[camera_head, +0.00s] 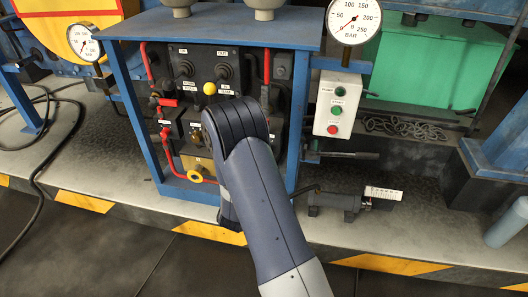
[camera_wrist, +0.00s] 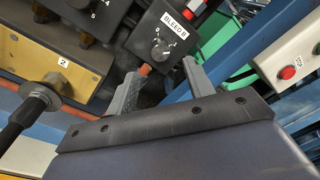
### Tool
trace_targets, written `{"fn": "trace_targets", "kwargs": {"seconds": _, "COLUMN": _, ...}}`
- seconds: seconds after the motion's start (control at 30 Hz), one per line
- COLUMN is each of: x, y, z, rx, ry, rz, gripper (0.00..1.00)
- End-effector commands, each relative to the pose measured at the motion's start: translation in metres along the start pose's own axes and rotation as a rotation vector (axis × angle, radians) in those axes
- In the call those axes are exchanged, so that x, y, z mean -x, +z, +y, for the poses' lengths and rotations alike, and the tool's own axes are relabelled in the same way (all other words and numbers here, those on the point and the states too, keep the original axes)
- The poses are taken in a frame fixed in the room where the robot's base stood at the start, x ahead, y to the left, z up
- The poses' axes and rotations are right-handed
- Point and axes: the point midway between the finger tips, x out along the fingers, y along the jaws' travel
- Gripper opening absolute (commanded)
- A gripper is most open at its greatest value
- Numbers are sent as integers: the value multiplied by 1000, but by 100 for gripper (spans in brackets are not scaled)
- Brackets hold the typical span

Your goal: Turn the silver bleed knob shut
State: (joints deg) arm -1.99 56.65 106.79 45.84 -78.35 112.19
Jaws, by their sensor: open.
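In the wrist view a small silver-grey knob (camera_wrist: 160,50) sits on a dark box labelled "BLEED B" (camera_wrist: 174,27), with a marked dial around it. My gripper (camera_wrist: 160,72) is open, with one finger to the lower left of the knob and the other to its lower right. The fingers look apart from the knob, though the depth gap is hard to judge. An orange-red part shows beside the left finger. In the head view my arm covers the knob and my fingers.
A silver nut-like fitting on a black rod (camera_wrist: 38,98) stands at the left of the wrist view. A blue frame post (camera_wrist: 228,60) and a button box (camera_wrist: 292,55) lie to the right. A yellow ball knob (camera_head: 210,88) and red levers (camera_head: 167,102) are on the panel.

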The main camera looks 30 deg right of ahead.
Motion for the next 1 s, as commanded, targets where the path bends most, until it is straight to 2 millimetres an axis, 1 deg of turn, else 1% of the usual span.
{"fn": "trace_targets", "kwargs": {"seconds": 0.03, "x": -12, "y": -2, "z": 0, "rx": -3, "ry": -4, "rz": 2, "gripper": 50}}
{"fn": "trace_targets", "kwargs": {"seconds": 0.2, "x": -43, "y": -2, "z": 0, "rx": -1, "ry": -3, "rz": 1, "gripper": 50}}
{"fn": "trace_targets", "kwargs": {"seconds": 0.3, "x": -58, "y": -1, "z": 1, "rx": 0, "ry": -1, "rz": 0, "gripper": 50}}
{"fn": "trace_targets", "kwargs": {"seconds": 0.4, "x": -67, "y": 0, "z": 1, "rx": 1, "ry": 0, "rz": 0, "gripper": 50}}
{"fn": "trace_targets", "kwargs": {"seconds": 0.57, "x": -74, "y": 0, "z": 0, "rx": 3, "ry": 2, "rz": -1, "gripper": 50}}
{"fn": "trace_targets", "kwargs": {"seconds": 0.8, "x": -74, "y": 0, "z": 0, "rx": 3, "ry": 2, "rz": -1, "gripper": 49}}
{"fn": "trace_targets", "kwargs": {"seconds": 1.0, "x": -74, "y": 0, "z": 0, "rx": 2, "ry": 2, "rz": -1, "gripper": 33}}
